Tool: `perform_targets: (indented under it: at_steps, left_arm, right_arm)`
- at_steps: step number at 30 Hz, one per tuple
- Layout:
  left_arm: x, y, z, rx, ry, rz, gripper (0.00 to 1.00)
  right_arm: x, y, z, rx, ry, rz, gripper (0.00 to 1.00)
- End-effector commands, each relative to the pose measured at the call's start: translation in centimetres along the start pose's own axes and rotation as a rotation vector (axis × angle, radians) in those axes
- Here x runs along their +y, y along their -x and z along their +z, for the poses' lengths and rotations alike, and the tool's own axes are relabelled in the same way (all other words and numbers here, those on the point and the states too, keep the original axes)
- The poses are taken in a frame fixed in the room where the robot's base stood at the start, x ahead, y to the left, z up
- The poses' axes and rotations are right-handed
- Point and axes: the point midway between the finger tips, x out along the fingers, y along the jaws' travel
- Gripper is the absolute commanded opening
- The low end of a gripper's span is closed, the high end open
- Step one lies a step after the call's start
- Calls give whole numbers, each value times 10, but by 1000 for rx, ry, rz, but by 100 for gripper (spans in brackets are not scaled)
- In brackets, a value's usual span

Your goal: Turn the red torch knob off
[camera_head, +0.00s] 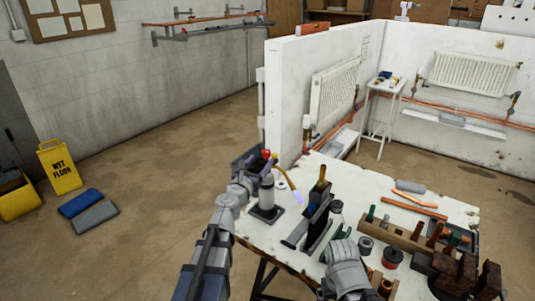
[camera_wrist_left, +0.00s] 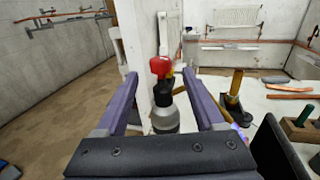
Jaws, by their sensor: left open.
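The torch is a grey canister (camera_head: 267,191) standing upright on a dark base on the table, with a red knob (camera_head: 266,154) at its top. A yellow burner tube (camera_head: 284,175) slants down to the right, with a bluish-violet flame (camera_head: 298,198) at its end. My left gripper (camera_head: 256,161) is open at the knob. In the left wrist view the red knob (camera_wrist_left: 160,67) lies between the two finger tips, with space on both sides; contact is not visible. My right gripper (camera_head: 309,224) is over the table right of the torch; its fingers look apart and empty.
The white table (camera_head: 350,185) carries a wooden tool rack (camera_head: 410,240), copper pieces (camera_head: 408,206) and an upright wooden handle (camera_head: 321,175) near my right gripper. A white partition wall (camera_head: 290,95) stands behind.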

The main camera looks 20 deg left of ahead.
Motion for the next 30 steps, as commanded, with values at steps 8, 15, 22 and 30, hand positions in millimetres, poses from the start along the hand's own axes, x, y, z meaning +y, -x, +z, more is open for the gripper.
perform_targets:
  at_steps: [8, 15, 22, 30]
  left_arm:
    - [0, -46, 0, 0, -2, -2, 70]
    - [0, -66, 0, 1, -2, -1, 70]
    - [-1, -65, 0, 1, -2, -1, 69]
    - [-1, -65, 0, 1, -3, -1, 39]
  right_arm:
    - [0, 0, 0, 0, 0, 0, 93]
    - [0, 0, 0, 0, 0, 0, 93]
    - [0, 0, 0, 0, 0, 0, 93]
    - [0, 0, 0, 0, 0, 0, 93]
